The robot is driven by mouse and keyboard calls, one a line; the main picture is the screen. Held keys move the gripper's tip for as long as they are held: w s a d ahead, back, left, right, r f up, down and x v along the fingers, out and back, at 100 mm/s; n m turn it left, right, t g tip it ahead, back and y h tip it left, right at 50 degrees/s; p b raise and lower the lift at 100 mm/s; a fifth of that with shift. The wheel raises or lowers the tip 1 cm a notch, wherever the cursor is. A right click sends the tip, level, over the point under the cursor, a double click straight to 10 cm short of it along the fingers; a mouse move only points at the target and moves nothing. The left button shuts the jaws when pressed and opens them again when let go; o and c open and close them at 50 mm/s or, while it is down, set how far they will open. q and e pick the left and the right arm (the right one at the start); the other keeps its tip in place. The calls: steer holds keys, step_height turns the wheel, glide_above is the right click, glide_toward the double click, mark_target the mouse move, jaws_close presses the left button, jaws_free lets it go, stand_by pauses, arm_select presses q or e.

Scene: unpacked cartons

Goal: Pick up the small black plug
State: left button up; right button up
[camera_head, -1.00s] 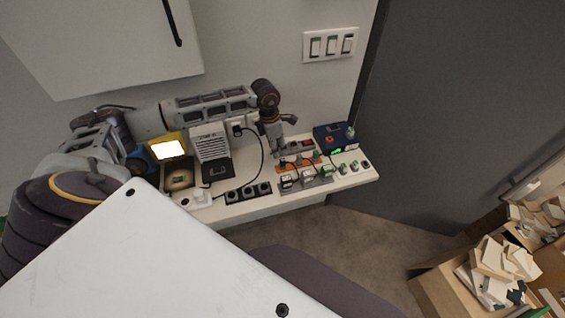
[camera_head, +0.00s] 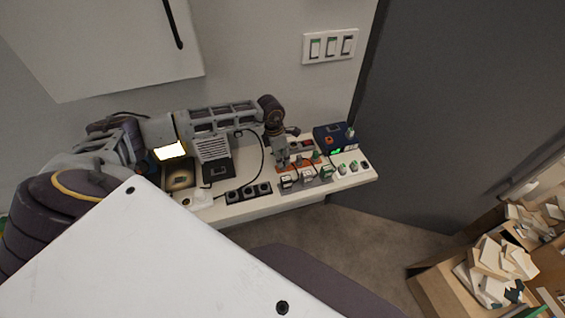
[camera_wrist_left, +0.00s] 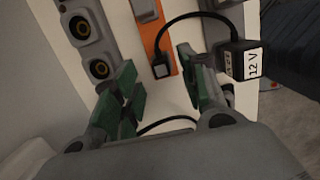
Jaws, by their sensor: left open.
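A small black plug (camera_wrist_left: 161,69) sits on an orange strip (camera_wrist_left: 152,40) in the left wrist view. A black cable runs from it to a larger black adapter (camera_wrist_left: 238,60) with "12 V" on its label. My left gripper (camera_wrist_left: 158,88) is open, its green-padded fingers either side of the plug in the picture, with the plug a little beyond the tips. In the head view my left gripper (camera_head: 282,162) points down over the shelf (camera_head: 235,208) at the orange strip. The plug is too small to make out there. My right gripper is not in view.
A grey strip with round sockets (camera_wrist_left: 97,45) lies left of the orange strip. A black socket row (camera_head: 248,193), a white vented box (camera_head: 211,147), a lit lamp (camera_head: 170,150) and a blue box (camera_head: 335,137) crowd the shelf. A wall stands behind.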

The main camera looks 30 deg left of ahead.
arm_select(q)
steer(key=shift+w+d+f, duration=0.1)
steer(key=shift+d+f, duration=0.05)
steer(key=shift+f, duration=0.6)
steer(key=shift+w+d+f, duration=0.1)
steer(key=shift+f, duration=0.65)
steer(key=shift+c, duration=0.4)
steer(key=c, duration=0.8)
